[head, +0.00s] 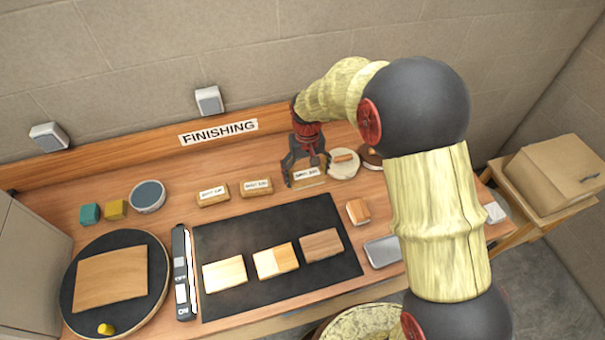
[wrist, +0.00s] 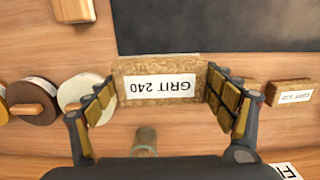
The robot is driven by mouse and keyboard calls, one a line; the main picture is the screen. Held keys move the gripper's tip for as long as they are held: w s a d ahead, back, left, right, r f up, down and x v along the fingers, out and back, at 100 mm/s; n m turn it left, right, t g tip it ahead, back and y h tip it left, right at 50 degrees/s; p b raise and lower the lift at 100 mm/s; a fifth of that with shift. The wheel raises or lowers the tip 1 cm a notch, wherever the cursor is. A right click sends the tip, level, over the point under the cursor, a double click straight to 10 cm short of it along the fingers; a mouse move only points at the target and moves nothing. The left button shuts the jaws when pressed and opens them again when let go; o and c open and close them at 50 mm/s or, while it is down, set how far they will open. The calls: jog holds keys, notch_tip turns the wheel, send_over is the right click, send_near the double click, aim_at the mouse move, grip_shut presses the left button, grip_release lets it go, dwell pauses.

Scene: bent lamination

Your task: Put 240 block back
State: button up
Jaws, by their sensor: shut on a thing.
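The 240 block (head: 306,175) is a tan, cork-like block with a white label, at the back of the bench. In the wrist view the block (wrist: 160,82) shows "GRIT 240", upside down, between both fingers. My gripper (head: 304,176) is shut on it from above; its fingers also show in the wrist view (wrist: 162,95). I cannot tell whether the block touches the bench. Two similar labelled blocks stand in a row to its left, a nearer one (head: 257,188) and a farther one (head: 213,195).
A dark mat (head: 215,235) with three wood samples lies in front. A pale round pad (head: 343,167) and a dark round tin (head: 371,157) stand right of the gripper. A wood-and-white block (head: 358,211) sits right of the mat. The FINISHING sign (head: 218,132) is on the back rail.

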jog(key=w+f, duration=0.4)
jog(key=w, duration=0.1)
jog(key=w+a+f, duration=0.1)
jog(key=w+f, duration=0.1)
jog(key=shift+w+a+f+b, duration=0.1)
jog(key=shift+w+f+b, duration=0.1)
jog(key=shift+f+b, duration=0.15)
jog(key=shift+w+f, duration=0.15)
jog(key=shift+f, duration=1.55)
jog(key=shift+f, duration=0.1)
jog(key=o, duration=1.1)
notch_tip(320, 180, up, 12)
jog(key=shift+r+p, duration=0.2)
jog(key=shift+p, duration=0.2)
